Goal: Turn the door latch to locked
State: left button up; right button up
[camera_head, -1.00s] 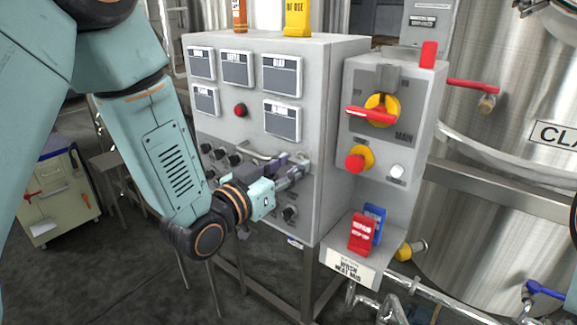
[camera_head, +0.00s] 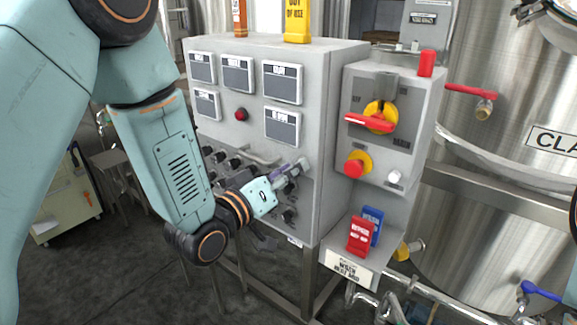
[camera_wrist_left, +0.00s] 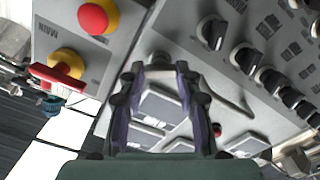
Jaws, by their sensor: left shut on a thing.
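The grey control cabinet (camera_head: 245,100) stands at the centre of the head view, its door carrying labels, knobs and a bar handle (camera_head: 262,157). The door latch (camera_head: 301,165) is a small grey piece near the door's right edge, mostly hidden by my left gripper (camera_head: 290,174). In the left wrist view, a grey rounded latch piece (camera_wrist_left: 157,57) shows at the tips of my left gripper (camera_wrist_left: 160,72), whose purple-lined fingers are shut on it. The latch's exact angle cannot be told. My right gripper is not in view.
A switch box (camera_head: 378,130) with a red-and-yellow rotary switch (camera_head: 377,117) and a red button (camera_head: 356,164) adjoins the cabinet's right side. Black knobs (camera_wrist_left: 243,60) lie close beside the gripper. A steel tank (camera_head: 500,190) stands at right.

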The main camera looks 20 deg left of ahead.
pick_arm(q)
jog(key=n+p, duration=0.3)
jog(key=n, duration=0.8)
jog(key=shift+p, duration=0.35)
jog(key=shift+n, duration=0.3)
jog(key=o, duration=1.2)
jog(key=shift+c, duration=0.2)
jog(key=v, duration=1.2)
